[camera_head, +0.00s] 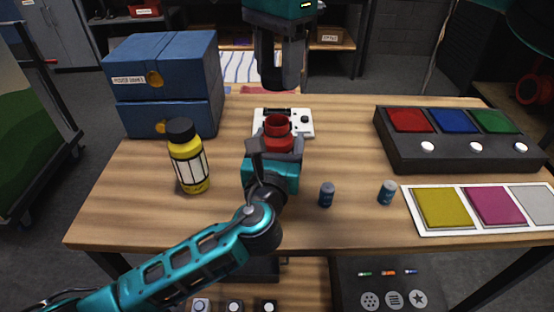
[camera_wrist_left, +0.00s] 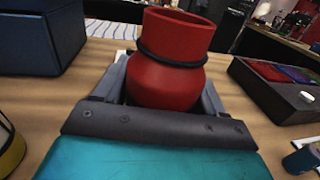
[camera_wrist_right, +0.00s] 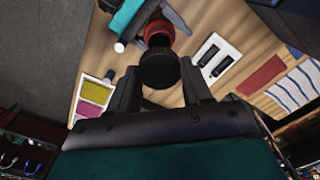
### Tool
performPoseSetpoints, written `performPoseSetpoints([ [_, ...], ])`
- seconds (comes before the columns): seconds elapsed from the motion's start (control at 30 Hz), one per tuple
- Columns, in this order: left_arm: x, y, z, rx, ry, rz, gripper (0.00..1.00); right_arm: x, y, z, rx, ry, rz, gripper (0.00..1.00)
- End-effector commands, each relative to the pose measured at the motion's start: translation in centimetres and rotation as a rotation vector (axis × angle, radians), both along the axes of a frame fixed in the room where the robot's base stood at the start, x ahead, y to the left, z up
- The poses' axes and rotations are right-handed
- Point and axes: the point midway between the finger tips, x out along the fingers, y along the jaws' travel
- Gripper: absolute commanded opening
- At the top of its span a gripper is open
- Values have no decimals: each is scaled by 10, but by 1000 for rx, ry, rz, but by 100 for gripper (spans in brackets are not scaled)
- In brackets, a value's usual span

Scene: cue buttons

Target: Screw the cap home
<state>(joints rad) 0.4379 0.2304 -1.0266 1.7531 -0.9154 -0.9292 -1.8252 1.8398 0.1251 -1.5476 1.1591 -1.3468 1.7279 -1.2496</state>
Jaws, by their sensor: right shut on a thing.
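A red bottle (camera_head: 278,126) with an open mouth and a dark ring round its neck stands near the table's middle. My left gripper (camera_head: 276,146) has its fingers on both sides of the bottle. The left wrist view shows the bottle (camera_wrist_left: 172,65) between those fingers, its top uncovered. My right gripper (camera_head: 281,80) points down above the bottle, a clear gap away. In the right wrist view its fingers are shut on a round black cap (camera_wrist_right: 160,68). The red bottle (camera_wrist_right: 159,33) shows past the cap, partly hidden by it.
A yellow bottle (camera_head: 189,165) and blue boxes (camera_head: 165,85) stand at left. A white panel (camera_head: 298,121) lies behind the red bottle. At right are a dark button console (camera_head: 440,154) and a colour-square card (camera_head: 425,226).

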Motion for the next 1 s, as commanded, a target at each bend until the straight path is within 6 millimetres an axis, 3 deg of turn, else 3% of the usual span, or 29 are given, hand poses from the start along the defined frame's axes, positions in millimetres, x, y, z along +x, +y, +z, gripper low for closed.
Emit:
performPoseSetpoints([
  [0.07, 0, 0, 0, 0, 0, 0, 62, 0, 0, 0, 0, 0, 0, 21],
  [0.6, 0, 0, 0, 1, 1, 0, 11, 0, 0, 0, 0, 0, 0, 21],
  [0.77, 0, 0, 0, 1, 1, 0, 9, 0, 0, -5, -1, 1, 0, 21],
  [1.0, 0, 0, -1, 1, 1, 0, 9, -1, 0, -38, -1, 3, 1, 21],
])
